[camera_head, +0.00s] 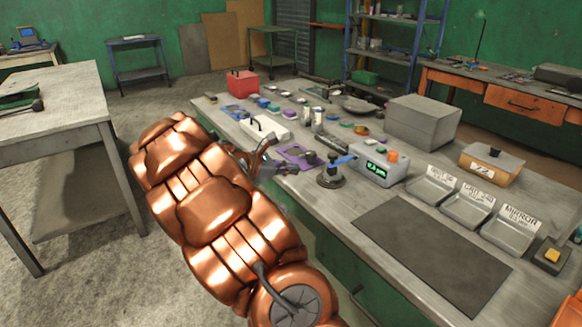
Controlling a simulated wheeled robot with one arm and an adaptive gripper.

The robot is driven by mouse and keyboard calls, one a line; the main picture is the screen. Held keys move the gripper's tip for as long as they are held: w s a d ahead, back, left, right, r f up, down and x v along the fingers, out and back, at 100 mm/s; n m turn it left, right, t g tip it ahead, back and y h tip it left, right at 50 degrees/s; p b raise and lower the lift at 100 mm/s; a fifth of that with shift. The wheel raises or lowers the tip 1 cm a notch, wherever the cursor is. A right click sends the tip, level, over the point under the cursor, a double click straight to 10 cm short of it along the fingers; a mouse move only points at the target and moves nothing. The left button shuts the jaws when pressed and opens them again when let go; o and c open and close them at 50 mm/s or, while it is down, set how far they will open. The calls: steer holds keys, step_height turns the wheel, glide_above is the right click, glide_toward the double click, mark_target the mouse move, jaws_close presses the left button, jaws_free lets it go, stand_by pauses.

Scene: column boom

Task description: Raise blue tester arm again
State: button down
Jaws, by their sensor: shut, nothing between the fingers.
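The tester is a pale box (382,176) with a lit green display and an orange knob on top. Beside its left end stands a round black base (330,180). The blue tester arm (344,160) lies low and nearly level between the black base and the box. My gripper (290,168) is at the near edge of the bench, to the left of the black base and apart from the blue arm. It is shut and empty. My copper arm links hide part of the bench front and some of the gripper.
A purple tray (289,152) lies just behind my gripper. A dark mat (435,252) covers the right front of the bench. Labelled trays (468,208) stand right of the tester, with a grey box (424,122) behind it. Small parts crowd the far left.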

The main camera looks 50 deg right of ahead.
mark_target(330, 162)
steer(key=x, duration=0.7)
steer(key=shift+s+d, duration=0.2)
steer(key=shift+s+d+r+p, duration=0.15)
steer(key=shift+s+d+r, duration=0.05)
steer(key=shift+r, duration=0.35)
steer(key=shift+s+d+r+p, duration=0.15)
steer(key=shift+s+d+r, duration=0.1)
steer(key=shift+r, duration=0.3)
steer(key=shift+s+d+r, duration=0.25)
steer(key=shift+d+r, duration=0.05)
steer(key=shift+r, duration=0.15)
steer(key=shift+r+p, duration=0.15)
steer(key=shift+p, duration=0.2)
steer(key=shift+r+y+p, duration=0.25)
steer(key=shift+y+p, duration=0.05)
steer(key=shift+p, duration=0.5)
steer(key=shift+r+p, duration=0.15)
steer(key=shift+p, duration=0.2)
